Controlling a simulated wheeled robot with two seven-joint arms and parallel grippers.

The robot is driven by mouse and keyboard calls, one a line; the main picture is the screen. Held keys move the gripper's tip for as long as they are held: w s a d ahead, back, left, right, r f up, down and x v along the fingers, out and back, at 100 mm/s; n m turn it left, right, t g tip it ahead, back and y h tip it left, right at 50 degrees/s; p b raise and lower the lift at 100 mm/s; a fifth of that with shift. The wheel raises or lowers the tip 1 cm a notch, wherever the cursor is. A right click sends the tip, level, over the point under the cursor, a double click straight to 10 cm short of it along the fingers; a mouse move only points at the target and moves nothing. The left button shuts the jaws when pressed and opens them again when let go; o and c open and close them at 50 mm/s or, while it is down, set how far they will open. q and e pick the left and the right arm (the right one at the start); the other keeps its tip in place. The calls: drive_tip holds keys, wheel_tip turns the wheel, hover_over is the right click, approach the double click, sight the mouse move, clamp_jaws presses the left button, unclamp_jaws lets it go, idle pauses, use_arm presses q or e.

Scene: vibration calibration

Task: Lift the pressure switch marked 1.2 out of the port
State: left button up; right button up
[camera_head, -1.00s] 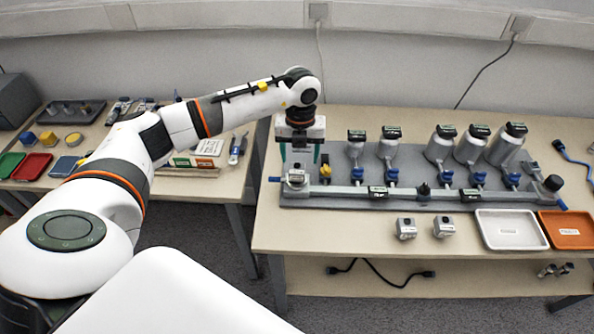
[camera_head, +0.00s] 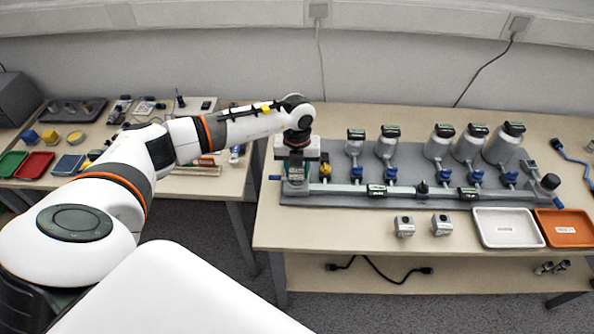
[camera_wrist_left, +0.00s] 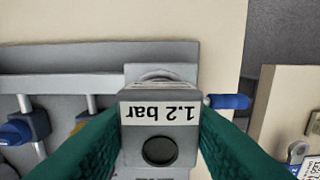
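The pressure switch marked 1.2 bar (camera_wrist_left: 158,115) is a grey block with a white label and a dark round opening, seen from above in the left wrist view. It sits at the left end of the manifold rail (camera_head: 335,188). My left gripper (camera_head: 297,175) is down over it. In the left wrist view its green fingers (camera_wrist_left: 160,128) flank the switch, one along each side. Whether they press on it or leave a small gap cannot be told. In the head view the gripper mostly hides the switch. My right gripper is not in view.
Several grey canisters (camera_head: 438,148) with blue valves stand along the rail. Two loose grey blocks (camera_head: 404,227) lie in front of it. A white tray (camera_head: 507,244) and an orange tray (camera_head: 570,242) are at the right. The table front-left is clear.

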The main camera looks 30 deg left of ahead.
use_arm(q)
drive_tip(key=c, duration=0.5)
wheel_tip(320, 180, up, 10)
drive_tip(key=shift+r+b, duration=0.1)
drive_tip(key=shift+b, duration=0.45)
drive_tip(key=shift+c, duration=0.2)
drive_tip(key=shift+r+p, duration=1.35)
drive_tip(key=shift+r, duration=0.6)
